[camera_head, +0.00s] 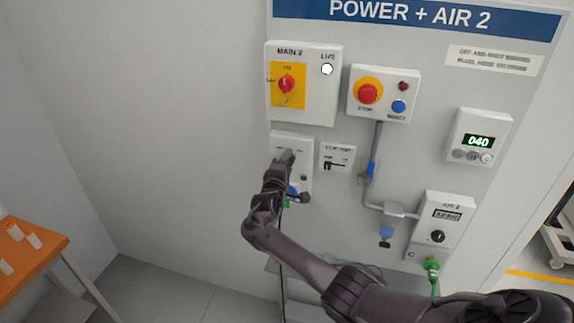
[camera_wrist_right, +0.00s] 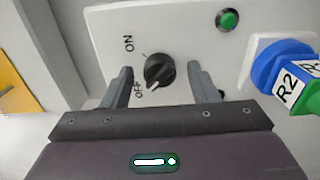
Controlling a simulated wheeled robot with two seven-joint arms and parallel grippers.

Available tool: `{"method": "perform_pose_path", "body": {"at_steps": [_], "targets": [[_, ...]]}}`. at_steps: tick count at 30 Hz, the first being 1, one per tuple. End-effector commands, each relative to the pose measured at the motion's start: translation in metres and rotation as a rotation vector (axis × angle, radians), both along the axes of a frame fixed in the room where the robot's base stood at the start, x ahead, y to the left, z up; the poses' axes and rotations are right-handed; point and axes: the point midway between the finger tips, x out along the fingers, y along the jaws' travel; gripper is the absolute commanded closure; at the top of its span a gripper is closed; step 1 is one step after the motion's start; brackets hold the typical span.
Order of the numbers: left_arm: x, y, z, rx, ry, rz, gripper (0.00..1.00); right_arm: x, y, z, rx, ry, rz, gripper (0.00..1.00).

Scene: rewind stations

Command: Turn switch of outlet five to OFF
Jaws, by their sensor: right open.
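The black rotary switch (camera_wrist_right: 159,70) is on a white outlet box (camera_wrist_right: 190,30), with ON and OFF printed to its left. A white mark at the knob's lower edge lies close to the OFF label. My right gripper (camera_wrist_right: 161,68) is open, with one finger on each side of the knob; contact is not clear. In the head view my right gripper (camera_head: 287,158) is in front of the outlet box (camera_head: 306,148) and hides the switch. The outlet's number is not readable. My left gripper is not in view.
A green button (camera_wrist_right: 228,20) and a blue and green plug (camera_wrist_right: 285,75) labelled R2 sit right of the switch. The yellow and red main switch (camera_head: 287,84) is above the outlet box, and a small STOP TEST box (camera_head: 337,158) is beside it. An orange table (camera_head: 30,262) stands at left.

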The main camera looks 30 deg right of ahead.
Motion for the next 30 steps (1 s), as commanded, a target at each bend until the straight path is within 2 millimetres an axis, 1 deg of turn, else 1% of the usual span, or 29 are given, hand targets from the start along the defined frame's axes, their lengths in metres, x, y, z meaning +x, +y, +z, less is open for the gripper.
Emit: {"method": "perform_pose_path", "body": {"at_steps": [5,12,18,22,30], "targets": [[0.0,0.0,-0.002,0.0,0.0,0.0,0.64,-0.008,0.01,-0.002,0.0,0.001,0.001,0.46],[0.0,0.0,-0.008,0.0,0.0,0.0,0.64,-0.032,0.039,-0.003,0.001,0.0,0.003,0.46],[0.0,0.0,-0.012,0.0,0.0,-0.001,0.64,-0.047,0.056,-0.002,0.001,0.001,0.002,0.46],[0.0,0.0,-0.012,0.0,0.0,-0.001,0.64,-0.05,0.06,-0.001,0.001,0.001,0.001,0.46],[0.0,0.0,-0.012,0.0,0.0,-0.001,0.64,-0.05,0.06,-0.001,0.0,0.001,0.001,0.46]]}}
